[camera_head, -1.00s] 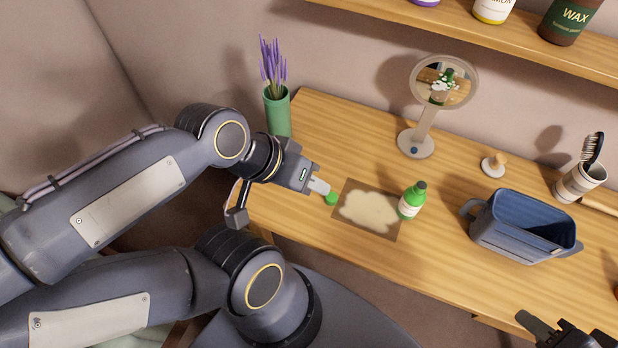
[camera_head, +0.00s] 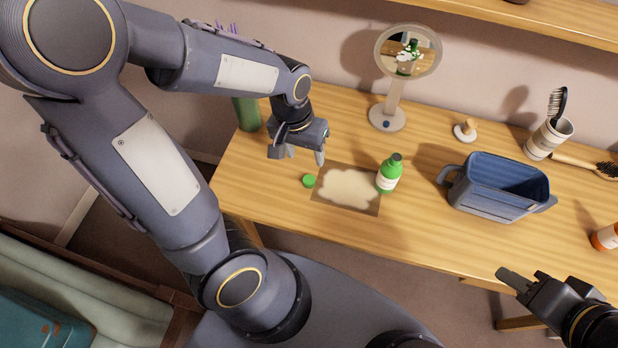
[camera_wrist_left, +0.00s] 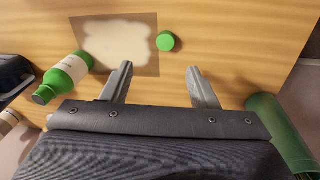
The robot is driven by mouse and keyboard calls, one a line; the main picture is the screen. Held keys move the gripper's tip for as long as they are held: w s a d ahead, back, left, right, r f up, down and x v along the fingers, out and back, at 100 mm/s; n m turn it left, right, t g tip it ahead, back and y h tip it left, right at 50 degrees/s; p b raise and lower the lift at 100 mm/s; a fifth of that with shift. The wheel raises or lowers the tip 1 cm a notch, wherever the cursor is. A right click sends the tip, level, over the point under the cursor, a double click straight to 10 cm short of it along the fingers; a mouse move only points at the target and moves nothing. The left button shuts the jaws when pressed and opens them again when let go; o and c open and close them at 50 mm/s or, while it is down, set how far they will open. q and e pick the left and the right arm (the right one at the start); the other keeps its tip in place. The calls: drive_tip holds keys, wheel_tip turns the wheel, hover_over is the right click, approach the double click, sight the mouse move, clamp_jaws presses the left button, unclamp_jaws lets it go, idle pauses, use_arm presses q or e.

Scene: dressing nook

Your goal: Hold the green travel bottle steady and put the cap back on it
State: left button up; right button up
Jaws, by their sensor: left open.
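The green travel bottle (camera_head: 388,178) stands upright at the right edge of a brown mat, its pale label facing me. It shows at the left in the left wrist view (camera_wrist_left: 66,76). The bright green cap (camera_head: 309,181) lies on the table just left of the mat; the left wrist view shows it too (camera_wrist_left: 166,41). My left gripper (camera_head: 297,155) is open and empty behind the cap. In the left wrist view its fingers (camera_wrist_left: 160,72) are spread, with the cap beyond the tips. My right gripper (camera_head: 524,282) is at the lower right, apart from the bottle; its jaw state is unclear.
The brown mat (camera_head: 371,209) has a cream patch. A round mirror (camera_head: 387,117) stands behind it. A blue bin (camera_head: 490,202), a wooden-knobbed item (camera_head: 465,130) and a brush cup (camera_head: 548,140) stand to the right. A green vase (camera_head: 246,113) is partly behind my left arm.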

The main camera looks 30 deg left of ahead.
sight(309, 179)
use_arm(q)
drive_tip(key=w+f, duration=0.1)
drive_tip(key=w+f+y, duration=0.1)
drive_tip(key=f, duration=0.1)
drive_tip(key=shift+a+f+g, duration=0.15)
drive_tip(key=shift+f+g, duration=0.05)
drive_tip(key=shift+g, duration=0.2)
drive_tip(key=shift+f, duration=1.3)
drive_tip(key=shift+s, duration=0.1)
drive_tip(key=f, duration=0.3)
drive_tip(key=s+d+f, duration=0.1)
drive_tip(key=shift+f+b, duration=0.3)
drive_tip(key=shift+b, duration=0.1)
drive_tip(key=shift+w+f, duration=0.1)
drive_tip(key=shift+f, duration=0.2)
